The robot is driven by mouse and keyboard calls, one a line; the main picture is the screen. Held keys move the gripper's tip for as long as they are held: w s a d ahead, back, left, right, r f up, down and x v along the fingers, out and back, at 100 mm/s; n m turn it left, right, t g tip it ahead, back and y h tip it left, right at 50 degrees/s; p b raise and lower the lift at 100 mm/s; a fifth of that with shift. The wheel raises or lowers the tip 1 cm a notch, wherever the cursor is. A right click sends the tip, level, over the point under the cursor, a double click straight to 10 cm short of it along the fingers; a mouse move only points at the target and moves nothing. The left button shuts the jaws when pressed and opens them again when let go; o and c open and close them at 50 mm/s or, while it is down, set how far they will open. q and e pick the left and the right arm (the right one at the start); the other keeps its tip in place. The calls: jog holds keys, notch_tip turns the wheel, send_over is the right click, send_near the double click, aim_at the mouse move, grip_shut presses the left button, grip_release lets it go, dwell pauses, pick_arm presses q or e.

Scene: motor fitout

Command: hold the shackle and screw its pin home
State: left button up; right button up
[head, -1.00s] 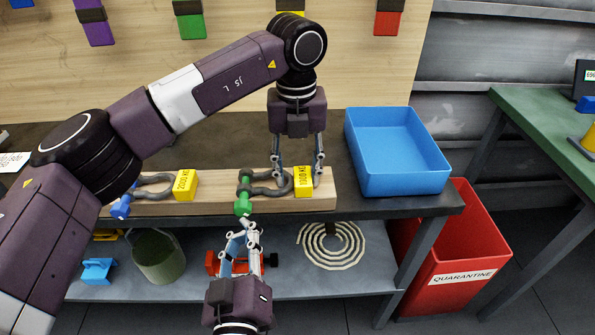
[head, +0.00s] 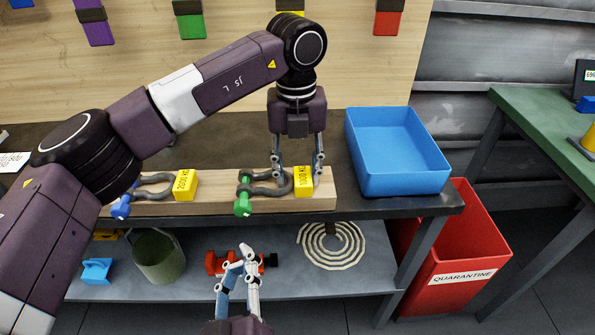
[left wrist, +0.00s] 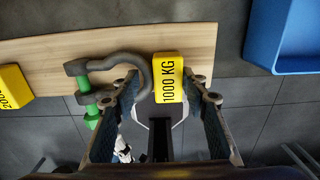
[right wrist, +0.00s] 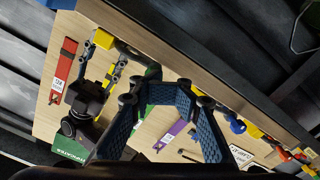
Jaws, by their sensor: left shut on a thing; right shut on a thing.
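The grey shackle (head: 268,189) with a green pin (head: 243,198) lies on the wooden beam (head: 225,205), beside a yellow 1000 KG block (head: 304,181). My left gripper (head: 298,172) comes down from above, its fingers on either side of the shackle's bow and the block. In the left wrist view, the bow (left wrist: 143,68) and the block (left wrist: 168,80) lie between the fingers (left wrist: 160,98). My right gripper (head: 243,258) is below and in front of the green pin, apart from it. Its fingertips look close together in the head view. In the right wrist view, I see nothing held between its fingers (right wrist: 169,92).
A second shackle with a blue pin (head: 121,207) and a yellow 2000 block (head: 185,186) lie left on the beam. A blue tray (head: 400,180) stands right. A red quarantine bin (head: 465,270) is beyond the bench edge. A lower shelf holds a bucket (head: 160,260) and coiled rope (head: 332,245).

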jog(key=shift+s+d+r, duration=0.2)
jog(key=shift+s+d, duration=0.05)
jog(key=shift+d, duration=0.3)
jog(key=shift+s+d+r, duration=0.2)
jog(key=shift+d, duration=0.3)
grip_shut()
send_near(244, 192)
jog(key=shift+w+d+f, duration=0.6)
jog(key=shift+w+f, duration=0.05)
jog(key=shift+w, duration=0.25)
jog(key=shift+w+d+f, duration=0.6)
jog(key=shift+w+f, duration=0.05)
jog(key=shift+w, duration=0.25)
jog(key=shift+a+r, duration=0.4)
jog(key=shift+a, duration=0.15)
jog(key=shift+f, duration=0.3)
jog(key=shift+a+f, duration=0.15)
jog(key=shift+a, duration=0.4)
